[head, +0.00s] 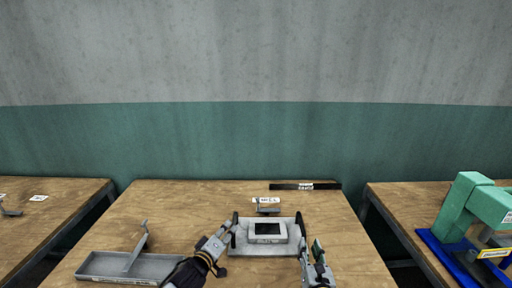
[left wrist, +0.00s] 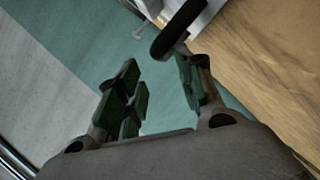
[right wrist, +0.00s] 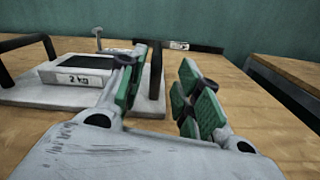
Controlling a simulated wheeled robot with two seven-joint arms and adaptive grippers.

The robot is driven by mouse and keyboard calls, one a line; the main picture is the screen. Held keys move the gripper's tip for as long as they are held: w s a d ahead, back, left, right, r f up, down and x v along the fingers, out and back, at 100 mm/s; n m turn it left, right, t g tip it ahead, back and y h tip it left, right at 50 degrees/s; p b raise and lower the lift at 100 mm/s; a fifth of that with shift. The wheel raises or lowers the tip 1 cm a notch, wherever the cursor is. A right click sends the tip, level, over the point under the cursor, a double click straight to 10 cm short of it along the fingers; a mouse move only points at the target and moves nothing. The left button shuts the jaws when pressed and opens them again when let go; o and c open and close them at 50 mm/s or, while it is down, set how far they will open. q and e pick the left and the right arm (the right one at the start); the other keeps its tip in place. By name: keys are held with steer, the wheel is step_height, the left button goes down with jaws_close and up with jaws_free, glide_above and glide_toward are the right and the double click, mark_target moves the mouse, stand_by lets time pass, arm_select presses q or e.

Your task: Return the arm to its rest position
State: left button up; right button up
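In the head view my left gripper (head: 226,229) comes in from the left, beside the left black handle of a light grey plate (head: 238,250). In the left wrist view the left gripper (left wrist: 158,82) is open with an empty gap between its pads. The black handle (left wrist: 178,28) is close to the tip of one finger; I cannot tell if they touch. My right gripper (head: 316,246) is by the plate's right side. In the right wrist view the right gripper (right wrist: 158,82) is open and empty, with the right black handle (right wrist: 156,62) just beyond it.
A grey tray (head: 100,264) with an upright bar is at front left of the table (head: 180,205). A black strip (head: 320,185) lies at the back. A green press (head: 470,205) on a blue base stands on the right table.

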step_height(320, 180, up, 9)
steer(key=p, duration=0.8)
steer(key=shift+p, duration=0.4)
steer(key=shift+r+p, duration=0.4)
steer(key=shift+r, duration=0.05)
